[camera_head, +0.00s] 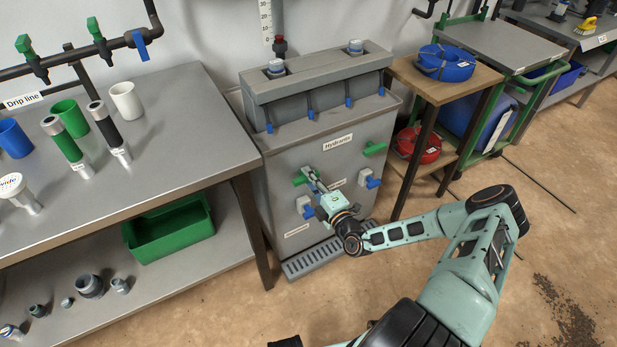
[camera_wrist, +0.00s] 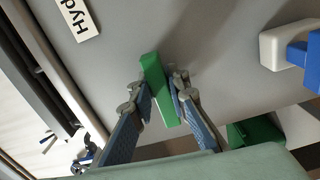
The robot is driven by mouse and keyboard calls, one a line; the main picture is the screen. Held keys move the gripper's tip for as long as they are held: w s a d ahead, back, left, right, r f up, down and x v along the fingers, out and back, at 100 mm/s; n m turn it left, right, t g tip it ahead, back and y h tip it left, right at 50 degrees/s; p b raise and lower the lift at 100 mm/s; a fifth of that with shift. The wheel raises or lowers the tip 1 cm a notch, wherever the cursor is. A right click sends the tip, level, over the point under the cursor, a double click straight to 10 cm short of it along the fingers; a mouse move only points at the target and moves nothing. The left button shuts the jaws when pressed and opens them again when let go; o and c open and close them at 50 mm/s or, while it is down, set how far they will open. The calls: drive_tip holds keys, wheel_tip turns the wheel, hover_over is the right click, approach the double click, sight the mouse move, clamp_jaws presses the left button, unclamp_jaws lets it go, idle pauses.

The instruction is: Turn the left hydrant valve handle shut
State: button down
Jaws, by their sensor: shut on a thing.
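The hydrant cabinet (camera_head: 335,160) is a grey box with a "Hydrants" label. The left hydrant valve handle (camera_head: 300,179) is a green bar on its front face. My gripper (camera_head: 311,178) is shut on this handle. In the wrist view, the green handle (camera_wrist: 158,88) lies between the two fingers of my gripper (camera_wrist: 159,88), with its long side a little tilted. The fingers hide part of its sides. The right green handle (camera_head: 375,149) sits apart on the same face.
Below the green handles are two blue handles (camera_head: 374,183) on white bodies, one close under my gripper. A drain grate (camera_head: 320,258) lies at the cabinet's foot. A workbench (camera_head: 190,150) stands close on the left and a wooden stand (camera_head: 400,70) on the right.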

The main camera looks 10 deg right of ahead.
drive_tip(key=c, duration=1.8)
unclamp_jaws()
drive_tip(key=shift+c, duration=0.2)
drive_tip(key=shift+s, duration=0.1)
drive_tip(key=v, duration=1.1)
drive_tip(key=shift+s, duration=0.35)
drive_tip(key=shift+d, duration=0.1)
